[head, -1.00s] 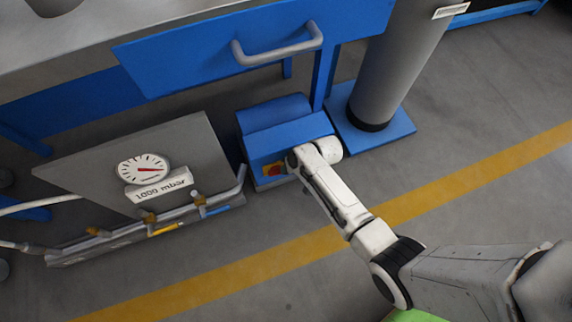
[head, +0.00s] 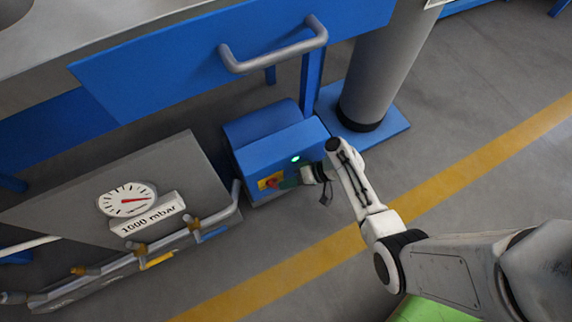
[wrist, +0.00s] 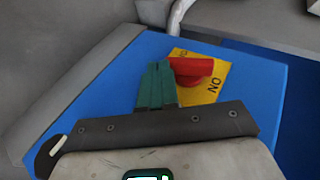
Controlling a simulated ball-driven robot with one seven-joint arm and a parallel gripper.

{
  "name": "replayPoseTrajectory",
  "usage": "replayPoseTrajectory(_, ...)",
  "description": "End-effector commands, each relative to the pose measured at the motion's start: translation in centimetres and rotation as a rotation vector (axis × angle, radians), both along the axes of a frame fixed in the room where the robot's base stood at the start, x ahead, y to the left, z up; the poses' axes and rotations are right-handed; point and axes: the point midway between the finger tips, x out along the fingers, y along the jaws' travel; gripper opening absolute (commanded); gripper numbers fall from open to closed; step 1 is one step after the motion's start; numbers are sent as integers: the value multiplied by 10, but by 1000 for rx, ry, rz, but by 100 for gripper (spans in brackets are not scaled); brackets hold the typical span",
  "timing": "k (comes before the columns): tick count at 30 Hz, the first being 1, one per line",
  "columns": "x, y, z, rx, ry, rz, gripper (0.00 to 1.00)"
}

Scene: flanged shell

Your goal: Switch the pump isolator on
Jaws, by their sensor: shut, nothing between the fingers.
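The pump isolator is a red rotary handle (wrist: 197,68) on a yellow plate (wrist: 222,76) fixed to the end face of a blue box (head: 268,143). The plate's word "ON" shows beside the handle in the wrist view. In the head view the handle (head: 270,182) is small, and its exact angle is hard to read. A green lamp (head: 295,158) glows on the box. My gripper (wrist: 157,66) has green fingers, shut with nothing between them. The fingertips are right beside the handle, at its left in the wrist view; I cannot tell whether they touch it.
A grey panel with a gauge (head: 127,199) and a "1000 mbar" label (head: 147,212) stands left of the box, with pipes and valves along its front. A blue bench with a grey handle (head: 272,58) overhangs behind. A grey column (head: 388,75) stands at right.

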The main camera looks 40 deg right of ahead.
Motion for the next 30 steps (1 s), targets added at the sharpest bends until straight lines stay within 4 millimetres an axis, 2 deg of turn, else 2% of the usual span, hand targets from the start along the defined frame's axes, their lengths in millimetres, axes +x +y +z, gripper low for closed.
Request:
replayPoseTrajectory(11,1,1,-1,-1,0,0,0)
replayPoseTrajectory(30,6,19,7,6,-3,11,0)
